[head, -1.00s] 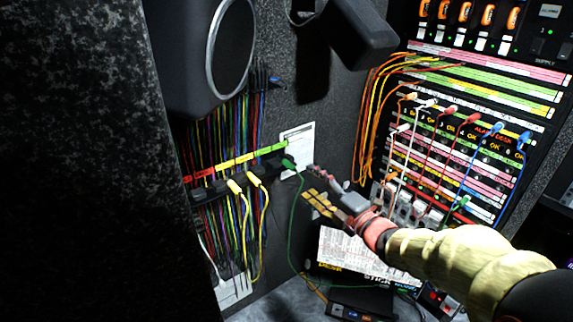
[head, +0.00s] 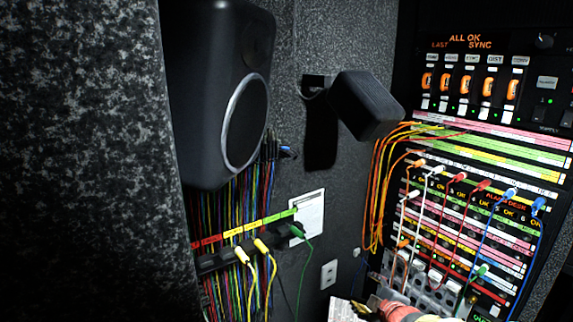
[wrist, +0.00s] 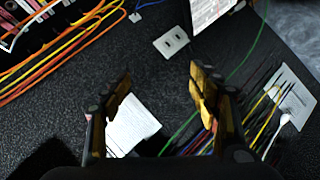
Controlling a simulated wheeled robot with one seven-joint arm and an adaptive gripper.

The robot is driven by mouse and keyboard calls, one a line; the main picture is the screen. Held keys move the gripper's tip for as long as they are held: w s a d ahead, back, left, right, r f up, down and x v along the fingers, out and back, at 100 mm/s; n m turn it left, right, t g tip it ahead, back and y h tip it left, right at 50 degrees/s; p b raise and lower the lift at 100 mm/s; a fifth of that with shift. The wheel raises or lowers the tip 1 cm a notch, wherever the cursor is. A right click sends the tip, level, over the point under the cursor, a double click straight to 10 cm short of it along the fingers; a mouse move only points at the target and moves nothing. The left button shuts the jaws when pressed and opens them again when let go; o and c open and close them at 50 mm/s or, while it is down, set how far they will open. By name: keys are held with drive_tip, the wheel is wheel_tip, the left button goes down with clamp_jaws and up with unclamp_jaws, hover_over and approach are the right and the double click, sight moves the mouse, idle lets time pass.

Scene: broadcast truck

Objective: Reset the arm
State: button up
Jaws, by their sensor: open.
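In the wrist view, my gripper (wrist: 160,95) is open, with its two yellow-padded fingers apart and nothing between them. Beyond the fingers are the dark wall and a white paper sheet (wrist: 132,125).
A patch panel (head: 470,180) with several coloured cords stands at the right. Orange cables (head: 378,185) hang left of it. Two black speakers (head: 215,90) (head: 366,104) are on the wall. A cable strip (head: 240,260) with yellow and green plugs lies below. A wall outlet (wrist: 171,42) shows in the wrist view.

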drive_tip(key=s+d+f+m+g+h+b, duration=0.1)
drive_tip(key=s+d+f+m+g+b, duration=0.15)
drive_tip(key=s, duration=0.25)
drive_tip(key=s+d+f+m+g+h+b, duration=0.1)
drive_tip(key=s+f+m, duration=0.1)
drive_tip(key=s+m, duration=0.25)
drive_tip(key=s+d+f+m+g+h+b, duration=0.1)
drive_tip(key=s+f+m+g, duration=0.1)
drive_tip(key=s, duration=0.4)
drive_tip(key=s+a+f+m+y+b, duration=0.1)
drive_tip(key=s+a+f+m+b, duration=0.1)
drive_tip(key=s+a+b, duration=0.2)
drive_tip(key=s+a+f+m+b, duration=0.1)
drive_tip(key=s+a+b, duration=0.3)
drive_tip(key=s+b, duration=0.6)
drive_tip(key=s+m+g, duration=0.1)
drive_tip(key=s, duration=0.1)
drive_tip(key=shift+s+f+y, duration=0.35)
drive_tip(key=shift+f+y, duration=0.05)
drive_tip(key=shift+c, duration=0.6)
